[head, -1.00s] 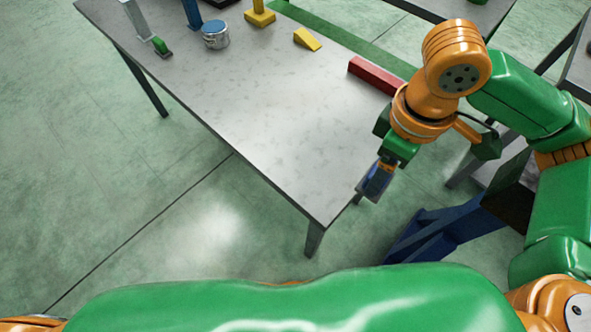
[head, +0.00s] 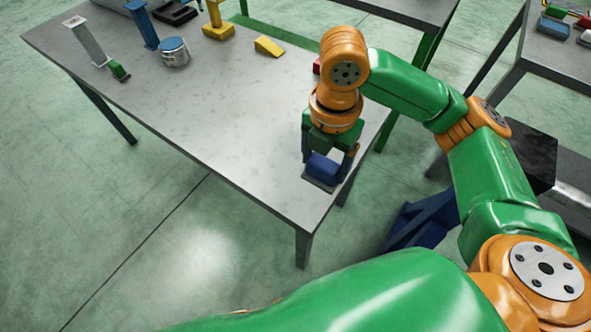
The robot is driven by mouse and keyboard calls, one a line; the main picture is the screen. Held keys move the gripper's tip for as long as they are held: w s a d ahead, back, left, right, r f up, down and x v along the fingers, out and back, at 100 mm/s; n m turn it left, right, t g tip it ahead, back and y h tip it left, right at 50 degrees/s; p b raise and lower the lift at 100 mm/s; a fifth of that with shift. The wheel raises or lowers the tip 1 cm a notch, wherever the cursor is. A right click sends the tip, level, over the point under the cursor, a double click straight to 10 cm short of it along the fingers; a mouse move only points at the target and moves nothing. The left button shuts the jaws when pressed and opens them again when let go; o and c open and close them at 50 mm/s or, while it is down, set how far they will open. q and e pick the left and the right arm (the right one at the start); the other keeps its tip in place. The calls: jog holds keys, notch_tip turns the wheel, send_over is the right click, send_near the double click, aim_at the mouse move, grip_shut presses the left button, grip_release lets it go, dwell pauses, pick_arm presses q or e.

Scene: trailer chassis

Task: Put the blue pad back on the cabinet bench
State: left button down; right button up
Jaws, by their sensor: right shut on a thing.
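My right gripper (head: 329,158) points down and is shut on the blue pad (head: 322,168), a small blue block with a thin grey plate at its bottom. The pad shows at the near right edge of the long grey table (head: 230,130). I cannot tell whether the plate touches the tabletop or hangs just above it. My left gripper is out of view. No bench is clearly marked as the cabinet bench; a grey bench (head: 550,60) at the upper right holds small blue, green and red items.
On the long table's far side are a tin can (head: 174,52), a yellow wedge (head: 268,46), a yellow stand (head: 218,28) and a green-ended grey post (head: 90,42). A red bar (head: 317,67) is mostly hidden behind my arm. The table's near middle is clear.

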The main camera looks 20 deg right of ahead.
jog(key=w+a+f, duration=0.1)
jog(key=w+f, duration=0.1)
jog(key=w+a+f, duration=0.1)
jog(key=w+f, duration=0.1)
jog(key=w+a+f, duration=0.1)
jog(key=w+f, duration=0.1)
jog(key=shift+a+f, duration=0.15)
jog(key=shift+a, duration=0.05)
notch_tip(320, 180, down, 3)
jog(key=shift+w+r+p, duration=0.1)
jog(key=shift+p, duration=0.65)
jog(key=shift+w+f, duration=0.1)
jog(key=shift+f, duration=0.3)
jog(key=o, duration=1.2)
jog(key=shift+f, duration=0.15)
notch_tip(320, 180, up, 12)
jog(key=b, duration=0.1)
jog(key=shift+r, duration=0.2)
